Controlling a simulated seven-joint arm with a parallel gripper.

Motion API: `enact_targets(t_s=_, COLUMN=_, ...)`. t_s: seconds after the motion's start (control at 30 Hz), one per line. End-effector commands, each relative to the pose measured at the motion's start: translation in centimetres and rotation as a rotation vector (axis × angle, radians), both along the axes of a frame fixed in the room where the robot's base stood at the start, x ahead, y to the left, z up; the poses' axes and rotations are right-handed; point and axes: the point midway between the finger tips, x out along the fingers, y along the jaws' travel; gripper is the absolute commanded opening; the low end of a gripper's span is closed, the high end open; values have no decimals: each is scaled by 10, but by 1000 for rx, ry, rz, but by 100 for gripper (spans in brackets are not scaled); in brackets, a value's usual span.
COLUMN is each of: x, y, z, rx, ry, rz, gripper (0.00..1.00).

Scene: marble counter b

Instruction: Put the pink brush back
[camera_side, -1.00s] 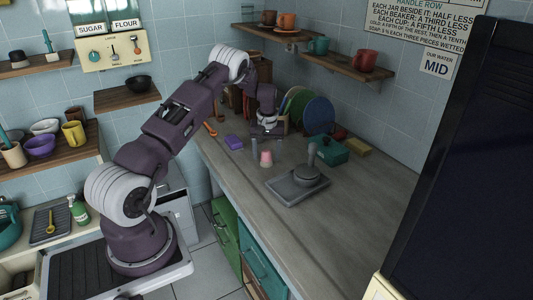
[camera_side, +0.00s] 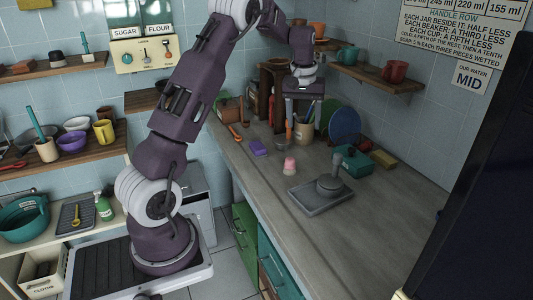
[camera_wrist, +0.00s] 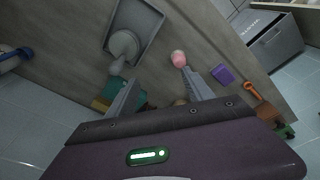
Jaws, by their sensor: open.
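A small pink object (camera_side: 290,168) with a paler top stands on the counter. It also shows in the wrist view (camera_wrist: 178,58). It is too small to tell whether it is the brush or a cup. My gripper (camera_side: 303,118) is open, pointing down above the counter, higher than and behind the pink object in the side view. In the wrist view nothing shows held between the spread fingers (camera_wrist: 161,80), and the pink object lies beyond the right finger. A pale crock (camera_side: 303,133) with upright utensils stands behind the fingers, partly hidden by them.
A grey tray (camera_side: 305,203) with a round grey piece and upright handle is at the front right. A purple block (camera_side: 258,147), orange utensil (camera_side: 235,132), teal box (camera_side: 352,162) and yellow block (camera_side: 384,159) lie around.

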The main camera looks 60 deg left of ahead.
Motion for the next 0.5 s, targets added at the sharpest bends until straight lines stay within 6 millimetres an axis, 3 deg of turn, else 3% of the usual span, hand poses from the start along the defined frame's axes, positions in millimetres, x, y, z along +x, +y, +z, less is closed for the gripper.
enact_targets(t_s=0.03, x=-11, y=-38, z=37, rx=-3, ry=-43, rz=-70, gripper=61)
enact_targets(t_s=0.1, x=-37, y=-92, z=77, rx=-3, ry=-92, rz=-183, gripper=61)
enact_targets(t_s=0.17, x=-69, y=-138, z=105, rx=5, ry=-132, rz=-294, gripper=61)
enact_targets(t_s=0.23, x=-116, y=-188, z=126, rx=27, ry=-180, rz=-433, gripper=61)
enact_targets(t_s=0.33, x=-189, y=-240, z=131, rx=75, ry=-234, rz=-624, gripper=61)
enact_targets(t_s=0.4, x=-231, y=-260, z=122, rx=115, ry=-260, rz=-729, gripper=61)
enact_targets(t_s=0.5, x=-270, y=-274, z=107, rx=162, ry=-286, rz=-829, gripper=61)
